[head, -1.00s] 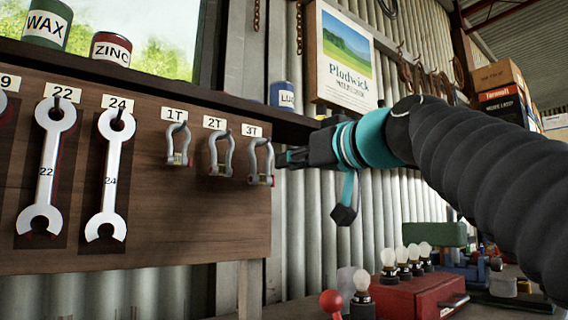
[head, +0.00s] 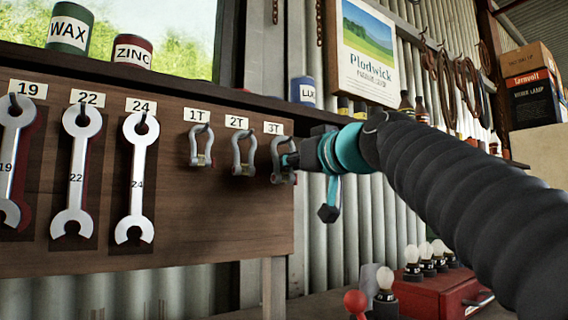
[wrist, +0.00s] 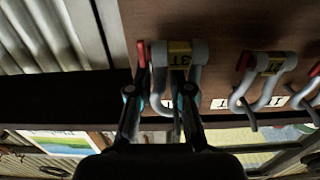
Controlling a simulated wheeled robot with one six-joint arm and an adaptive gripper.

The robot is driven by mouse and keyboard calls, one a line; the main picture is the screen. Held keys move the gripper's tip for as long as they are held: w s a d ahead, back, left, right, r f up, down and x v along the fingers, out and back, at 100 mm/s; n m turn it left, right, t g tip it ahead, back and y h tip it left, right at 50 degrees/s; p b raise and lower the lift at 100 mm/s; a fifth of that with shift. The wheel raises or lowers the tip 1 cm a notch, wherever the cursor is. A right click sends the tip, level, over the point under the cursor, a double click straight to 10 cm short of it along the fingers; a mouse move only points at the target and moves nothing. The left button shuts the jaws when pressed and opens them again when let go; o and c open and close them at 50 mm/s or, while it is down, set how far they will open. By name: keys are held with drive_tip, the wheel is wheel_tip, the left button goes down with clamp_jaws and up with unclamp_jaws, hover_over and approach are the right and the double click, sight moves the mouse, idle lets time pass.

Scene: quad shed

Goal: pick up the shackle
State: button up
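Three grey shackles hang from hooks on the brown board under labels 1T (head: 200,146), 2T (head: 243,155) and 3T (head: 277,160). My gripper (head: 290,160) is at the 3T shackle, hiding part of its right side. The wrist view looks upside down. There the 3T shackle (wrist: 159,75) shows its yellow 3T band and red pin end. My fingers (wrist: 158,92) are apart, one left of the shackle and one overlapping its right leg. I cannot tell whether they touch it. The 2T shackle (wrist: 271,84) hangs to its right in that view.
Spanners 22 (head: 76,170) and 24 (head: 136,178) hang left of the shackles. A dark shelf (head: 170,81) with tins runs above the board. A red box (head: 440,297) with bulbs stands low on the right.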

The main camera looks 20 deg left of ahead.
clamp_jaws()
drive_tip(key=shift+r, duration=0.1)
drive_tip(key=shift+r+p, duration=0.3)
drive_tip(key=shift+r, duration=0.2)
drive_tip(key=shift+s+d+r, duration=0.15)
drive_tip(key=shift+d, duration=0.05)
drive_tip(key=r+b+v, duration=0.1)
drive_tip(key=b+v, duration=0.3)
drive_tip(key=v, duration=2.1)
drive_tip(key=shift+s+r+b, duration=0.25)
drive_tip(key=shift+s+b, duration=0.05)
drive_tip(key=shift+b, duration=0.1)
drive_tip(key=shift+d, duration=0.15)
